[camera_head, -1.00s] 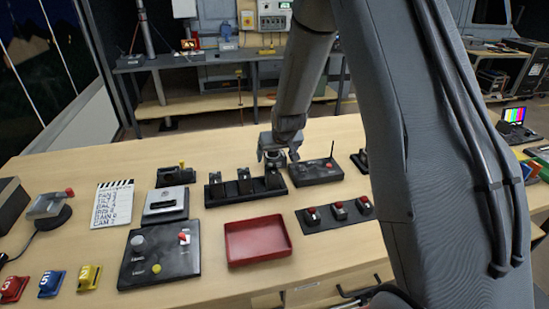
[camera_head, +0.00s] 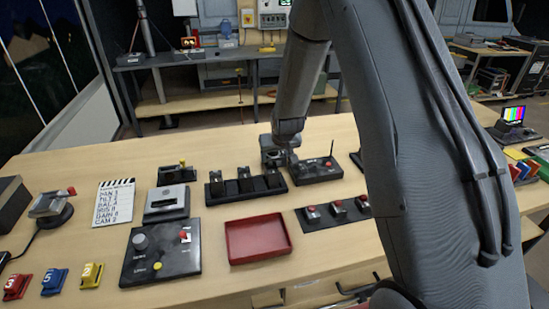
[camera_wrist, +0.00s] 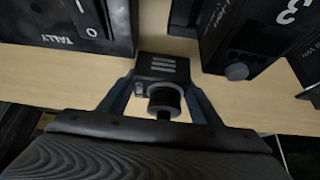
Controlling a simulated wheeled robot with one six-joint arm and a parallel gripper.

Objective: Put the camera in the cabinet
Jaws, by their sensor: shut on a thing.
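My gripper (camera_head: 273,154) is low over the far part of the wooden table, behind the black strip of several levers (camera_head: 244,186). In the wrist view my gripper (camera_wrist: 163,92) is shut on a small black camera (camera_wrist: 163,68) with a round lens and pale stripes. The lens faces the wrist. In the head view the camera is hard to make out between the fingers. I cannot tell whether it touches the table. I cannot pick out the cabinet for sure.
A black box with an antenna (camera_head: 317,171) stands just right of the gripper. In the wrist view, a box marked TALLY (camera_wrist: 75,28) is at left and a dark box (camera_wrist: 243,35) at right. A red tray (camera_head: 258,241) lies nearer.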

